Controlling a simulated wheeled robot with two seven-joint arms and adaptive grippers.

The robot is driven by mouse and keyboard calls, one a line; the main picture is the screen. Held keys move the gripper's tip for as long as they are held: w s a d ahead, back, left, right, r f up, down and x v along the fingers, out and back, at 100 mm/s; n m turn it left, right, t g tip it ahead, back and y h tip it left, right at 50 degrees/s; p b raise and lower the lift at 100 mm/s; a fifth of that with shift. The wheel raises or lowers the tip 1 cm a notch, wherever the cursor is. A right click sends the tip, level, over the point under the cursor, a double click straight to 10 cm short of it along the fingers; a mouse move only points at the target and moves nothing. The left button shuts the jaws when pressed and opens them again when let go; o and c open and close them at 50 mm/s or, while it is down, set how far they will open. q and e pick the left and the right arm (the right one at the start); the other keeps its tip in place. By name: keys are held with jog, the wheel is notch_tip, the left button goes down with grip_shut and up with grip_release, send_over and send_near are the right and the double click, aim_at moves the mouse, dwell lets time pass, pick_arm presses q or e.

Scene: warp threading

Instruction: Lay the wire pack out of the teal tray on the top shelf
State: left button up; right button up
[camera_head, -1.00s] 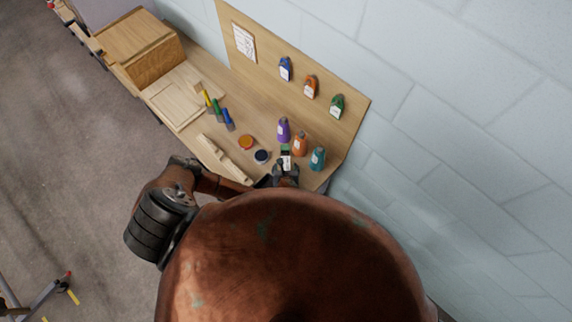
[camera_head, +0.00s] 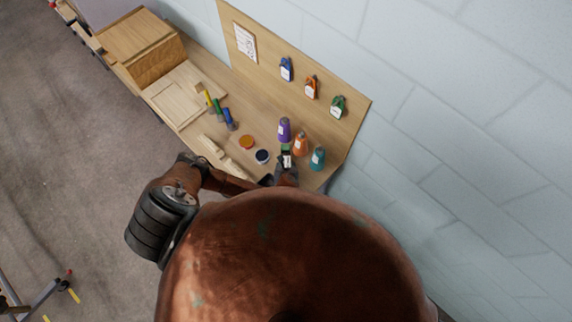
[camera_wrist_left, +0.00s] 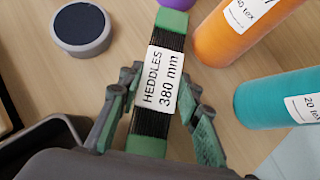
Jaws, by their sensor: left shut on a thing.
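The wire pack (camera_wrist_left: 158,119) is a flat bundle of black wires with green ends and a white label reading "HEDDLES 380 mm". It is over the wooden bench and also shows in the head view (camera_head: 286,159). My left gripper (camera_wrist_left: 160,108) is shut on the pack, one finger along each side; in the head view the gripper (camera_head: 286,174) is at the bench's near right. I cannot tell whether the pack is clear of the wood. I see no teal tray and cannot make out a top shelf. My right gripper is not in view.
Purple (camera_head: 284,130), orange (camera_head: 300,145) and teal (camera_head: 318,158) cones stand close beyond and right of the pack. A dark-topped round tin (camera_head: 262,157) and an orange one (camera_head: 246,142) are to its left.

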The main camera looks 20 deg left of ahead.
pick_arm(q)
grip_shut()
jog(key=shift+r, duration=0.15)
